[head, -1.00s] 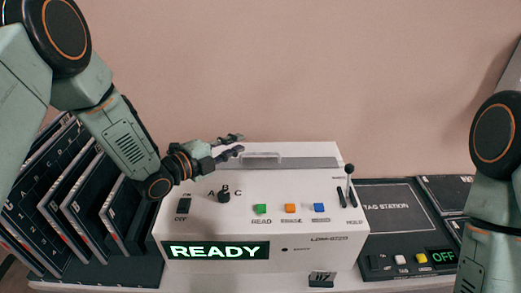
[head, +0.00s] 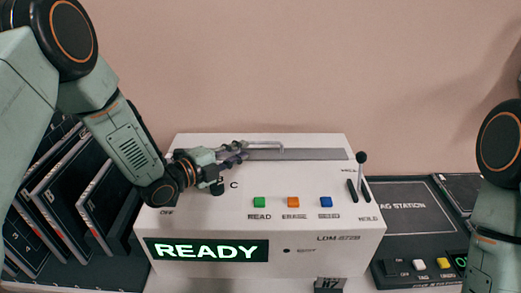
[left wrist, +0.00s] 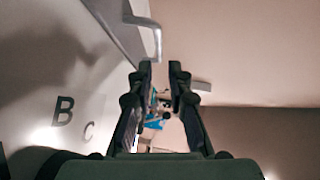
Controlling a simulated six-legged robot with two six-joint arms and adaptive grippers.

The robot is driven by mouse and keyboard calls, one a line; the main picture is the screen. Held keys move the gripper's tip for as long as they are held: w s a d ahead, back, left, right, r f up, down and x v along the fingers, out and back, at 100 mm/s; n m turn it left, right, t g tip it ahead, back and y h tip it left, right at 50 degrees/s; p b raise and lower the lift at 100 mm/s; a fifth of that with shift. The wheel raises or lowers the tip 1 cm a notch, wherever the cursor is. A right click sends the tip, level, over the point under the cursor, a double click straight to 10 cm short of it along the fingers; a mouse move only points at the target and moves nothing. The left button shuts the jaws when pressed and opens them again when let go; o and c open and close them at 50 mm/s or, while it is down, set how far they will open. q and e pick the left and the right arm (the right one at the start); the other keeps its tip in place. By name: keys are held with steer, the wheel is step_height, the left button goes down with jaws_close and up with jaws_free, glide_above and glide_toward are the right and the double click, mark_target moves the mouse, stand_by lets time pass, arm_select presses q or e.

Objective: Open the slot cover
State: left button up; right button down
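The slot cover (head: 315,154) is a flat grey strip along the back of the top of a white machine (head: 300,180). A thin bar handle (head: 268,143) stands up on it; the handle also shows at the top of the left wrist view (left wrist: 156,38). My left gripper (head: 240,151) is at the left end of the handle, over the left part of the cover. In the left wrist view its fingertips (left wrist: 164,72) are apart with nothing between them, just below the handle's end. Whether a finger touches the handle I cannot tell. My right gripper is out of view.
The machine has a lit READY display (head: 206,250), green, orange and blue buttons, and an upright lever (head: 362,175) at its right. Dark upright panels (head: 60,195) stand at the left; a tag station (head: 410,212) lies at the right. The wall is behind.

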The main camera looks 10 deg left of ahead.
mark_target(259, 143)
arm_select(q)
steer(key=shift+w+d+f, duration=0.1)
steer(key=shift+w+f, duration=0.05)
steer(key=shift+w, duration=0.2)
steer(key=x, duration=0.6)
steer(key=shift+w+d, duration=0.25)
steer(key=shift+w, duration=0.05)
steer(key=shift+w+a+f, duration=0.15)
steer(key=shift+w+f, duration=0.2)
steer(key=shift+w, duration=0.2)
steer(key=shift+s+d+r, duration=0.25)
steer(key=c, duration=0.4)
steer(key=shift+w+a+f, duration=0.1)
jaws_close()
